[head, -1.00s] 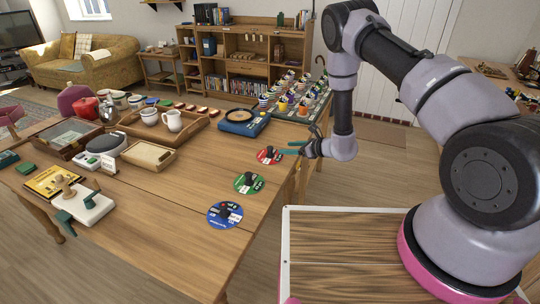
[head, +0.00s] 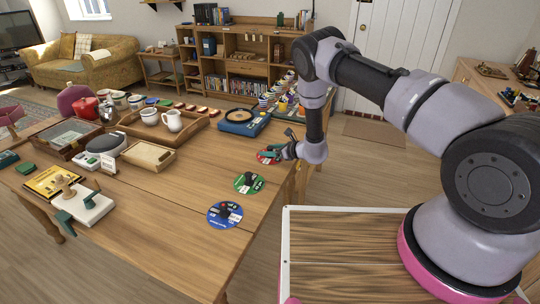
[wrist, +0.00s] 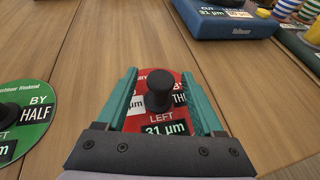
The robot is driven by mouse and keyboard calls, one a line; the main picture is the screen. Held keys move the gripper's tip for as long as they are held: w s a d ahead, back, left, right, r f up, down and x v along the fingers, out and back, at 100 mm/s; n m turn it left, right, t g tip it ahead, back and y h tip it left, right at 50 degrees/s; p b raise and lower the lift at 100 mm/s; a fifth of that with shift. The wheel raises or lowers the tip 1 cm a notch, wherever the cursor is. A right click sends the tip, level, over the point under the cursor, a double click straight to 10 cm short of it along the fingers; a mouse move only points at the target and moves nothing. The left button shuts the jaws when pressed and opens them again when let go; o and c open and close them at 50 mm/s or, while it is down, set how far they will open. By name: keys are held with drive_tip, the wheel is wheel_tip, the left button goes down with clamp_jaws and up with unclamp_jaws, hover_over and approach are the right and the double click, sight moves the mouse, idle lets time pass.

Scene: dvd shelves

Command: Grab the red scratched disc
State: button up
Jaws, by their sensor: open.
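The red disc (wrist: 157,123) lies flat on the wooden table and carries a black knob (wrist: 159,91) at its middle. In the head view the red disc (head: 266,158) is partly hidden by my gripper (head: 273,153). My gripper (wrist: 163,92) is open in the wrist view, with one teal finger on each side of the knob. Whether the fingers touch the knob cannot be told. Printed text on the disc is partly covered by the fingers and knob.
A green disc (head: 249,183) and a blue disc (head: 225,214) lie nearer on the table. A blue box-like device (head: 243,122) stands behind the red disc. Several striped cups (head: 282,97) stand at the table's far right end.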

clamp_jaws()
drive_tip(key=shift+r, duration=0.15)
